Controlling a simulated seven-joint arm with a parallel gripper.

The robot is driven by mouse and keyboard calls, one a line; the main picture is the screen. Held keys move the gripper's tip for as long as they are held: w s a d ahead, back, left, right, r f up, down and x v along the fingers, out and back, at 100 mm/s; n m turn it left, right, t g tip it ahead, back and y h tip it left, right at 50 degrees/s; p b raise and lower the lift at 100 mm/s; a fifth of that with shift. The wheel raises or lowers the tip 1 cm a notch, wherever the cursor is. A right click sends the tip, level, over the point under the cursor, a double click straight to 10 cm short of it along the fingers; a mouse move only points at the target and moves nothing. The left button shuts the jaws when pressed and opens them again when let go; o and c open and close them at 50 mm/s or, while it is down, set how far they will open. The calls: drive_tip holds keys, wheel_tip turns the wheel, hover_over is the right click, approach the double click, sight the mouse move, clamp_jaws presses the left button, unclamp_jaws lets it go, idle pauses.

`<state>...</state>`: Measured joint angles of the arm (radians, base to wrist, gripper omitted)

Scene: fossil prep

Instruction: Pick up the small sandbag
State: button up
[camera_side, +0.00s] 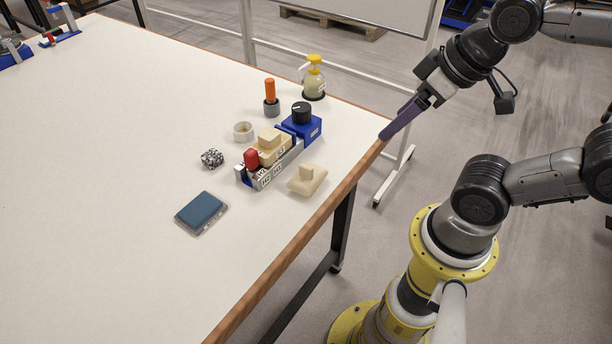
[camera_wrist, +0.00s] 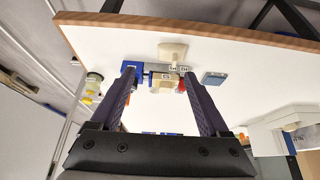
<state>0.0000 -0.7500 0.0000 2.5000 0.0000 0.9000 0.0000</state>
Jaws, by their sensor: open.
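The small sandbag (camera_side: 307,180) is a cream, pillow-like piece with a raised block on top. It lies flat on the white table near the wooden front edge, beside the labelled rack. It also shows in the wrist view (camera_wrist: 172,52), beyond my fingertips. My gripper (camera_side: 384,136) is in the air by the table's right edge, clear of the sandbag, with its purple fingers pointing down-left. In the wrist view my gripper (camera_wrist: 159,74) has its two fingers spread wide with nothing held between them.
The grey rack (camera_side: 272,172) holds cream blocks and a red-topped piece, with a blue black-knobbed unit (camera_side: 302,122) at its end. A blue pad (camera_side: 202,212), speckled rock (camera_side: 212,158), cream ring (camera_side: 243,131), orange-handled tool (camera_side: 270,97) and yellow-topped bottle (camera_side: 314,80) stand around.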

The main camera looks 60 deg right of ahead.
idle(0.3)
drive_tip(key=shift+o, duration=1.4)
